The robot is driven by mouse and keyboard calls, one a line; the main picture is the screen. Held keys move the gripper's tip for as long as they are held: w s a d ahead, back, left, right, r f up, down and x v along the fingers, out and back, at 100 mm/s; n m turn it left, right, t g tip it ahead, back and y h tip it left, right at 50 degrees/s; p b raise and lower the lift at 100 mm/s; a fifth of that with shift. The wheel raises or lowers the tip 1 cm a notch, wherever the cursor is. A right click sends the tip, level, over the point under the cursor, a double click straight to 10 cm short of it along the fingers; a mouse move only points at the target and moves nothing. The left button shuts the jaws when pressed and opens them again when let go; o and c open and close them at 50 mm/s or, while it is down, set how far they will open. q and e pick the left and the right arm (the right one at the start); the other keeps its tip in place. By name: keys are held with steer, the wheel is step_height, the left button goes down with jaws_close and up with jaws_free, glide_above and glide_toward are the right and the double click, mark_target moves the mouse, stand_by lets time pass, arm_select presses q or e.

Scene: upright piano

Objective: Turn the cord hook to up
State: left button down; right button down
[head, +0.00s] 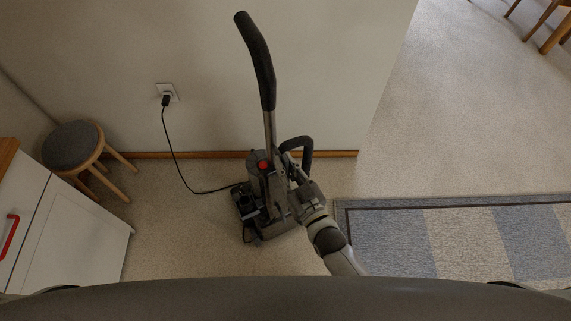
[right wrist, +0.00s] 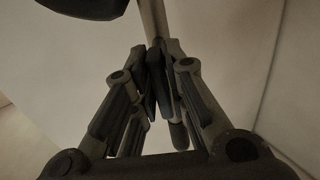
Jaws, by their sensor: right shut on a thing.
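An upright vacuum cleaner (head: 258,170) stands on the carpet by the wall, its dark handle (head: 258,60) tilted up and to the left on a metal pole (head: 269,127). My right gripper (head: 283,160) is at the lower part of this pole. The right wrist view shows its fingers (right wrist: 159,72) closed together on a small dark piece beside the pole (right wrist: 152,22), which seems to be the cord hook. The fingers mostly cover the hook, so which way it points cannot be told. My left gripper is not in view.
A black cord (head: 172,150) runs from the wall outlet (head: 167,93) to the vacuum. A stool (head: 75,145) and a white cabinet (head: 75,235) with a red handle stand at left. A striped rug (head: 465,240) lies at right.

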stand_by(0.4)
steer(key=c, duration=1.5)
jaws_free()
steer(key=v, duration=1.2)
